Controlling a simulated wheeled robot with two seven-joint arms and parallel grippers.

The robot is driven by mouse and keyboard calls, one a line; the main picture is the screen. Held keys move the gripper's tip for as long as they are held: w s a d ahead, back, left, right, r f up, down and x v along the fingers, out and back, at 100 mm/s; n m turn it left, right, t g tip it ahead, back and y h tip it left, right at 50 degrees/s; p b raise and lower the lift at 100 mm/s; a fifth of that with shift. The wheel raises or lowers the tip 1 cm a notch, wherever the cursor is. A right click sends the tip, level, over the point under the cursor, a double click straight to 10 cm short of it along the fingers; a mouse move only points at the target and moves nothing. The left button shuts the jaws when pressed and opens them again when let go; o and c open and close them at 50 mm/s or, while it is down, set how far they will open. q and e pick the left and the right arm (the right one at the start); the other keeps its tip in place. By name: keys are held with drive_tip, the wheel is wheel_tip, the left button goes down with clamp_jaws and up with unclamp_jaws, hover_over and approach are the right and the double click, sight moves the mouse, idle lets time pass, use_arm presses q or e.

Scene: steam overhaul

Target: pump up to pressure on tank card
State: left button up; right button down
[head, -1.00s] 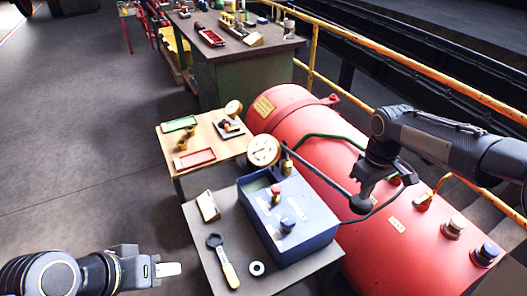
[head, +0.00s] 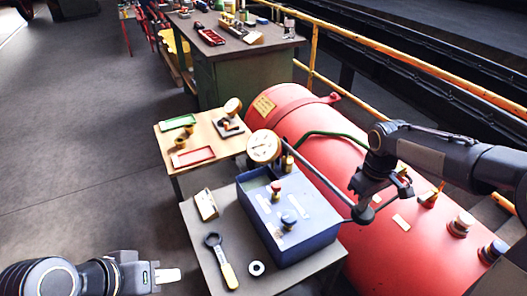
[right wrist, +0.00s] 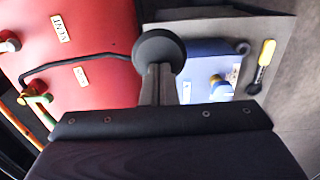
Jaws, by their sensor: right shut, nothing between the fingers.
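A blue pump box (head: 305,205) stands on the grey near table (head: 200,240). A dark pump lever (head: 325,180) runs from a brass post to a round black knob (head: 362,213) at its right end. The knob also shows in the right wrist view (right wrist: 160,48). My right gripper (head: 368,198) is shut and empty, its fingers close behind the knob; I cannot tell if they touch. A round gauge (head: 264,146) stands at the box's far end, its reading too small to make out. The red tank (head: 310,120) carries a yellow plate (head: 264,106). My left gripper (head: 168,275) is away at lower left.
A yellow railing (head: 400,65) runs beyond the tank.

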wheel_tip(320, 180, down, 9)
drive_tip(key=b, duration=0.5)
drive_tip(key=shift+b, duration=0.3)
wheel_tip(320, 180, up, 16)
drive_tip(key=p, duration=1.3)
drive_tip(key=shift+f, duration=0.2)
wheel_tip(320, 180, down, 16)
drive_tip(key=b, duration=1.1)
wheel_tip(320, 180, up, 16)
drive_tip(key=p, duration=1.3)
drive_tip(key=shift+r, duration=0.15)
